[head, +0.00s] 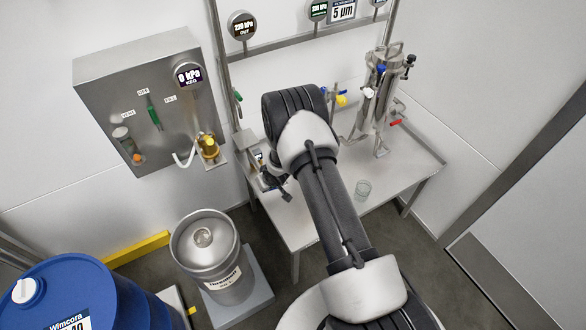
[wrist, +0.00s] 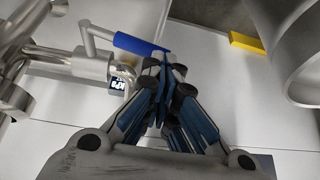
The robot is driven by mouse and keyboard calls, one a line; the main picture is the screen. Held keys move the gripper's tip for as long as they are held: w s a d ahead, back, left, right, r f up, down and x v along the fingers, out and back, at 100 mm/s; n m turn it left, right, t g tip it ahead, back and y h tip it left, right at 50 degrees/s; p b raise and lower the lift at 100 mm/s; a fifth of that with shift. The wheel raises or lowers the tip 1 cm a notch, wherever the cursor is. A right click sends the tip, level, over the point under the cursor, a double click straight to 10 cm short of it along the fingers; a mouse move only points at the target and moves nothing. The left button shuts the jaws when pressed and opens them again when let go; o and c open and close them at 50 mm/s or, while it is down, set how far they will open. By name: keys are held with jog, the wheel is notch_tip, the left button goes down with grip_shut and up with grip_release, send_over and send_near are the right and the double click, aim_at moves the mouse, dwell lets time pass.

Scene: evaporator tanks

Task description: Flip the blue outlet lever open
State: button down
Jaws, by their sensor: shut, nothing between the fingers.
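The blue lever (wrist: 138,45) shows in the wrist view as a blue sleeve on a bent steel rod. The rod joins steel pipework (wrist: 92,62) at the left. My gripper (wrist: 163,60) is shut and empty, its fingertips right by the lever's free right end. I cannot tell whether they touch it. In the head view my gripper (head: 272,182) is partly hidden behind my arm, over the left end of the steel table (head: 318,222). I cannot make out this lever in the head view.
A small display (wrist: 122,84) sits close under the lever. A steel keg (head: 205,248) stands left of the table, and a blue drum (head: 75,290) farther left. A wall box (head: 150,95) hangs left.

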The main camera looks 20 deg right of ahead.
jog(key=shift+a+f+b, duration=0.25)
jog(key=shift+f+b, duration=0.05)
jog(key=shift+f, duration=0.3)
jog(key=shift+a+f+b, duration=0.25)
jog(key=shift+f+b, duration=0.05)
jog(key=shift+f, duration=0.25)
jog(key=shift+s+f, duration=0.1)
jog(key=shift+f, duration=0.05)
jog(key=shift+s+a+f, duration=0.2)
jog(key=shift+s+f, duration=0.05)
jog(key=s+a+r+p, duration=0.3)
jog(key=s+a+r, duration=0.3)
jog(key=a+r, duration=0.1)
jog(key=shift+r, duration=0.65)
jog(key=shift+w, duration=0.1)
